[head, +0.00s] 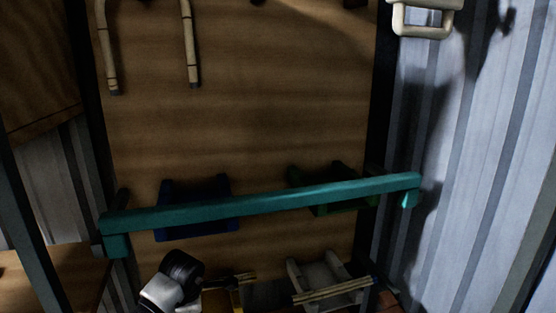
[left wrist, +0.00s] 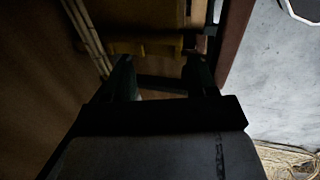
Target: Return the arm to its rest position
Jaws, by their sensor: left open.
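My left arm comes up at the bottom left of the head view, with a white and black wrist. My left gripper (head: 238,279) points right from it, small and dark there. In the left wrist view the left gripper (left wrist: 160,66) is open, with its two dark fingers apart. I see nothing held between the fingers. A dark crosspiece shows between them, and I cannot tell whether it is part of the gripper. My right gripper is in neither view.
A teal bar (head: 270,202) spans the front. Behind it are a blue bin (head: 195,190) and a green bin (head: 338,172). Rattan canes (head: 190,45) hang upper left. A grey rack (head: 323,272) stands low down. A yellow piece (left wrist: 160,46) lies beyond the fingers.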

